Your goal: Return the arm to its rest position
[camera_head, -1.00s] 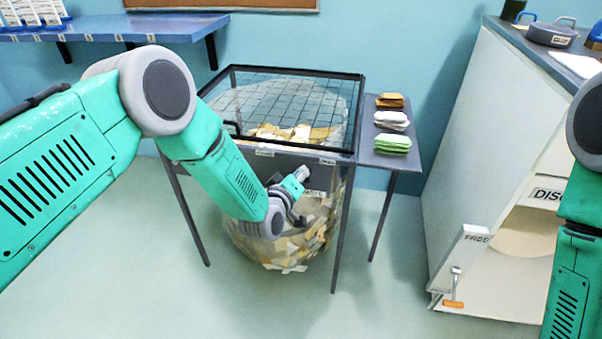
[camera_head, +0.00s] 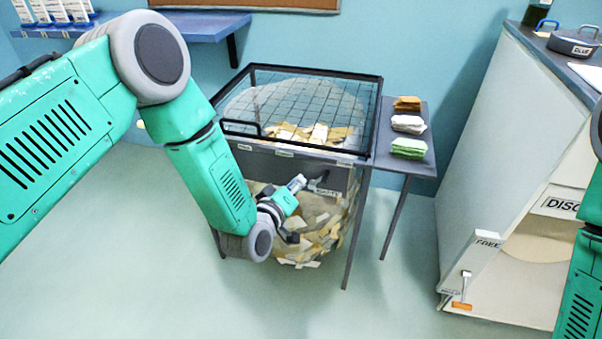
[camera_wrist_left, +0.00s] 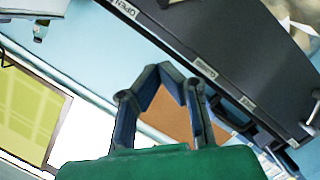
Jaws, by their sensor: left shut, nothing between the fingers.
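My left arm (camera_head: 215,175) comes in from the left, bent at the elbow, with its forearm pointing down toward the stand. My left gripper (camera_head: 318,182) is small and dark at its end, in front of the stand's dark front panel; I cannot tell whether it touches. In the left wrist view the fingers of this gripper (camera_wrist_left: 165,72) come together at the tips, shut with nothing between them. My right arm (camera_head: 582,260) shows only in part at the right edge; its gripper is out of view.
The stand has a black mesh lid (camera_head: 300,100) over a drum of paper scraps (camera_head: 325,225). Its side shelf (camera_head: 418,166) holds brown, white and green stacks. A white cabinet (camera_head: 500,150) stands at right, a blue wall shelf (camera_head: 190,27) at upper left. The floor in front is clear.

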